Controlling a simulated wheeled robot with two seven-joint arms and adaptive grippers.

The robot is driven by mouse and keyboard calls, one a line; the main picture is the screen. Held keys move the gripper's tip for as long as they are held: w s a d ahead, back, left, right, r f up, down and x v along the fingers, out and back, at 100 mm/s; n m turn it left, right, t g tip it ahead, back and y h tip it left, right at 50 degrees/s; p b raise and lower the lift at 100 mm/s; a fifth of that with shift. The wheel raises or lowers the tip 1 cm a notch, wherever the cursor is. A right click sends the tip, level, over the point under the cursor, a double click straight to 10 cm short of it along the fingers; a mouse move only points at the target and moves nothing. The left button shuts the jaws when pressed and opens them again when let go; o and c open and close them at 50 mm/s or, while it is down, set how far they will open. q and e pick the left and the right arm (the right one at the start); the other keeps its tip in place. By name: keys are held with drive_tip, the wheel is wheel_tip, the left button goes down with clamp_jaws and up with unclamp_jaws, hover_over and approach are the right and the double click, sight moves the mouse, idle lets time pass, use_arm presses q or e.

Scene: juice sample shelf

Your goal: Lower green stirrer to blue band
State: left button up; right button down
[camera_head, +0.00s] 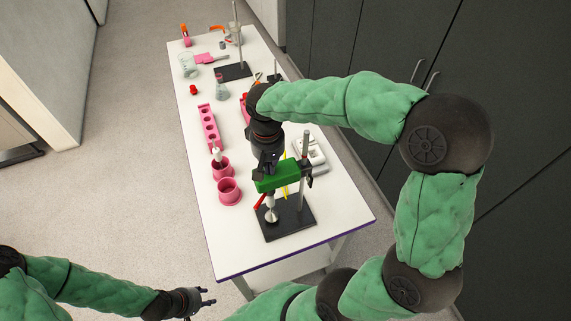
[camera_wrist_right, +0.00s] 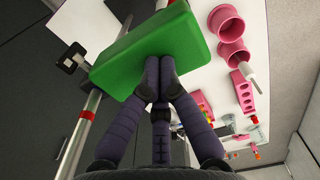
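The green stirrer (camera_head: 278,178) is a block-shaped unit clamped on a metal rod (camera_head: 302,205) that rises from a black base (camera_head: 297,223) at the table's near end. A pale shaft with a round foot (camera_head: 271,215) shows beneath it, just above or on the base; I cannot tell which. My right gripper (camera_head: 267,162) comes down on the stirrer from behind. In the right wrist view its fingers (camera_wrist_right: 160,87) converge against the green body (camera_wrist_right: 150,48). I cannot make out a blue band. My left gripper (camera_head: 206,297) is open and empty, off the table's near left corner.
Pink cups (camera_head: 229,191) stand left of the stirrer, with a pink rack (camera_head: 208,128) behind them. A white device (camera_head: 312,150) is at the right. Glassware and another stand (camera_head: 233,72) are further back. The table's near left corner (camera_head: 225,260) is clear.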

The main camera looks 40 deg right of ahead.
drive_tip(key=shift+f, duration=0.35)
idle(0.7)
drive_tip(key=shift+r+p, duration=2.05)
drive_tip(key=shift+r, duration=1.05)
drive_tip(key=shift+f, duration=0.1)
